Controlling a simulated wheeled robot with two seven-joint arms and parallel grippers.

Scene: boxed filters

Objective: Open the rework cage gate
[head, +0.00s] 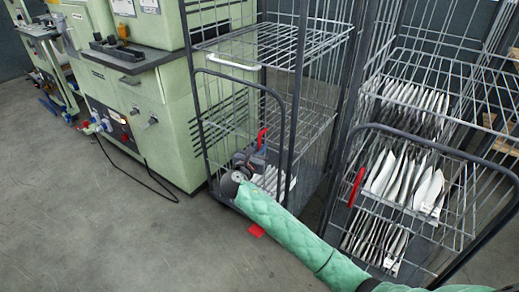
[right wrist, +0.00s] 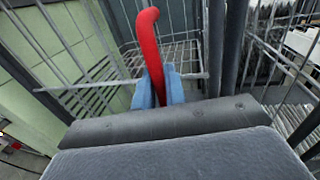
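A wire cage (head: 302,50) with a half-height gate (head: 245,83) in a dark rounded tube frame stands in the middle of the head view. The gate lies across the cage's front; I cannot tell whether it is slightly ajar. A red handle (head: 262,136) sits at the gate's lower part. My right gripper (head: 257,157) is at this handle, its arm reaching in from the lower right. In the right wrist view the red handle (right wrist: 150,45) rises between the blue fingertips (right wrist: 159,88), which close on both its sides. My left gripper is not in view.
A second cage (head: 440,150) to the right holds several white pleated pieces and has its own red handle (head: 357,187). A green machine (head: 150,100) stands close on the left.

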